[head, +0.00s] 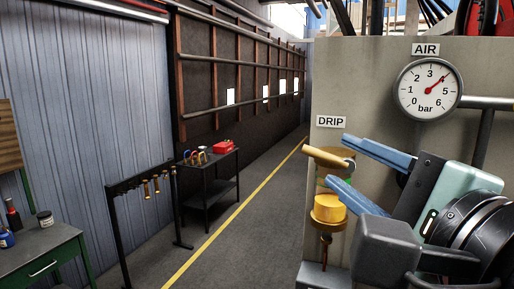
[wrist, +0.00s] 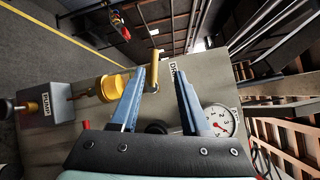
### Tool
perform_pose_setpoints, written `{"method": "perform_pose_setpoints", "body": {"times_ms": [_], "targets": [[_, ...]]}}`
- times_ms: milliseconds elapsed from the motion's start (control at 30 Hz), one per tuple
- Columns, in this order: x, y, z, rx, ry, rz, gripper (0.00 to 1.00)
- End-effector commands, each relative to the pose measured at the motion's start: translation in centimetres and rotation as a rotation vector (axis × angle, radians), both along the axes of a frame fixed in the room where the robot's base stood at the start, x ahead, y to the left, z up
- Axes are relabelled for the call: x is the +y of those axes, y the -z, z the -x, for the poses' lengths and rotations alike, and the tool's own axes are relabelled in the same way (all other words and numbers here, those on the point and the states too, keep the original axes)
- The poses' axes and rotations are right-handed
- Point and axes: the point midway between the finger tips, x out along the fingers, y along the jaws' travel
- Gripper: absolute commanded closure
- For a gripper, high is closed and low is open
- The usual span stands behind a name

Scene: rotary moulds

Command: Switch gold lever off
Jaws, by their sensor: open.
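The gold lever (head: 326,156) is on the grey panel under the DRIP label (head: 331,122). In the head view it slants slightly, its left end higher and its right end at a round pivot. My gripper (head: 337,162) is open, with one blue finger above the lever and one below it. In the wrist view the lever (wrist: 154,68) shows between the fingertips of my gripper (wrist: 158,74), nearer the left finger. I see no clear contact. A yellow cylinder (head: 328,208) sits below the lever and also shows in the wrist view (wrist: 110,87).
An AIR gauge (head: 429,88) is on the panel (head: 385,65) at upper right. To the left stand a black rack (head: 120,188) with hanging brass pieces, a dark table (head: 212,184) and a green bench (head: 62,254). A clear floor aisle with a yellow line runs between.

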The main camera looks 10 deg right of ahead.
Motion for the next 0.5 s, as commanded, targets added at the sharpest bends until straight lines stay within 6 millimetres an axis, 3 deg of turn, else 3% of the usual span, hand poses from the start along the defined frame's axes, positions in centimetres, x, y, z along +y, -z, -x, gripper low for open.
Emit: {"method": "perform_pose_setpoints", "body": {"times_ms": [167, 500], "targets": [[0.6, 1.4, -1.4, 0.016, -0.021, -0.008, 0.54], [0.7, 1.3, -3.4, 0.016, -0.018, -0.003, 0.54]]}}
